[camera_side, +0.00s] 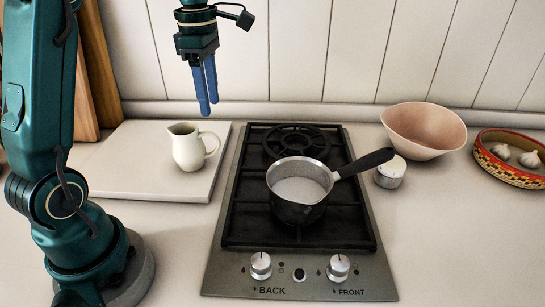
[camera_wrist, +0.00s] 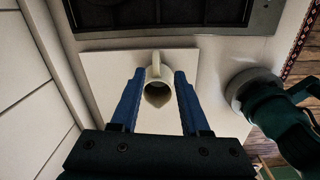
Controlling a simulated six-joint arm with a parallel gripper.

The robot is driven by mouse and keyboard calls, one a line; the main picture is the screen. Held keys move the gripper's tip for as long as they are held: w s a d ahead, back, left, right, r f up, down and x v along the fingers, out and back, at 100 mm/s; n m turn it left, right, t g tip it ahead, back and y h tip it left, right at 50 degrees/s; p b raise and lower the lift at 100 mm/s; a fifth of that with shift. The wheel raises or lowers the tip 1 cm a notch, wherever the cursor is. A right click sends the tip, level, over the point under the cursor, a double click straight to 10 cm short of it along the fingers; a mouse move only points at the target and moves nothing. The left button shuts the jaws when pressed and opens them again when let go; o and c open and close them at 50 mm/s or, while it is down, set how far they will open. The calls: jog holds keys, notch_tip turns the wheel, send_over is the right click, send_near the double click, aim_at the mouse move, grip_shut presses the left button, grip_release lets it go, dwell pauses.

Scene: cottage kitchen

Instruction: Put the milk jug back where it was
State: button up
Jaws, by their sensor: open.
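The cream milk jug (camera_side: 187,148) stands upright on a pale square board (camera_side: 120,185) left of the hob, its handle toward the hob. In the wrist view the jug (camera_wrist: 158,74) is seen from above, on the board (camera_wrist: 108,68), between and beyond the blue fingers. My gripper (camera_side: 208,108) is above the board, higher than the jug and apart from it. In the wrist view my gripper (camera_wrist: 157,85) has its fingers spread, with nothing held between them.
A saucepan (camera_side: 298,212) with pale contents sits on the hob (camera_side: 233,222), its dark handle pointing right. A small white-topped pot (camera_side: 390,175), a pink bowl (camera_side: 424,128) and a patterned dish (camera_side: 508,180) with garlic stand to the right. Wooden boards (camera_side: 97,65) lean on the wall.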

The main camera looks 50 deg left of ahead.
jog(key=s+d+f+m+t, duration=0.1)
jog(key=s+d+m, duration=0.5)
jog(key=m, duration=0.6)
jog(key=s+d+m+t, duration=0.4)
jog(key=s+d+m, duration=0.2)
jog(key=m, duration=0.7)
jog(key=shift+s+d+f+m, duration=0.3)
jog(key=shift+s+d+f, duration=0.05)
jog(key=shift+d, duration=0.15)
